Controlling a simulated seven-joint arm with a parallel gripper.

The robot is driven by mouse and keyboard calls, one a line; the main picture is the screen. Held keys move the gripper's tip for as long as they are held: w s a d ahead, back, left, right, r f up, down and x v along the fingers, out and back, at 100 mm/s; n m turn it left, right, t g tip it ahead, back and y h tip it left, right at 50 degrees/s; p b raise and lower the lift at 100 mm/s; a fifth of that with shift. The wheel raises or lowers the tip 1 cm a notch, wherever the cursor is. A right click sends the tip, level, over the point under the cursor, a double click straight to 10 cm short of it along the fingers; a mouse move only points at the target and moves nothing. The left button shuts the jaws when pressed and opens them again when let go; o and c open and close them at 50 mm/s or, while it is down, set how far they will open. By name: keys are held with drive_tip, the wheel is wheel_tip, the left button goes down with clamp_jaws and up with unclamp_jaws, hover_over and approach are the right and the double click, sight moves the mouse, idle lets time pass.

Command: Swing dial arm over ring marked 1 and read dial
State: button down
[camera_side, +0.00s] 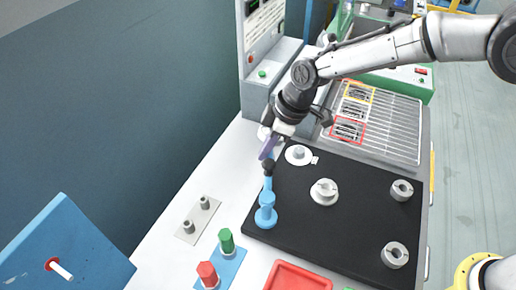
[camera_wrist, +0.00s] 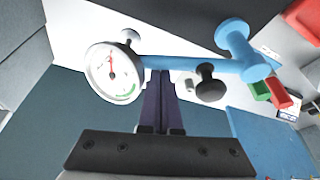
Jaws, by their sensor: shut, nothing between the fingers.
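The blue dial stand (camera_side: 265,215) stands at the left edge of the black mat, its blue arm pointing toward the back. In the wrist view the blue arm (camera_wrist: 185,63) runs from its post to a round white dial (camera_wrist: 113,73) with a red needle and a green zone; the figures are too small to read. A black knob (camera_wrist: 208,85) sits on the arm. My gripper (camera_side: 266,156) is shut and empty at the arm's far end. Its purple fingers (camera_wrist: 160,85) are beside the arm near the dial; contact is unclear. Grey rings (camera_side: 323,192) lie on the mat; no number is legible.
More grey rings (camera_side: 402,190) sit on the right. Green and red pegs (camera_side: 226,240), a red tray (camera_side: 297,277) and a blue panel (camera_side: 62,250) are in front. A grey cabinet (camera_side: 264,60) stands behind.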

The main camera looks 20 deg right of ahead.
drive_tip(key=s+d+m+t+h, duration=0.2)
drive_tip(key=s+d+m, duration=0.5)
drive_tip(key=s+m, duration=0.1)
drive_tip(key=shift+s+d+m, duration=0.2)
drive_tip(key=shift+s+m, duration=0.1)
drive_tip(key=shift+m, duration=0.3)
drive_tip(key=shift+s, duration=0.1)
idle(0.4)
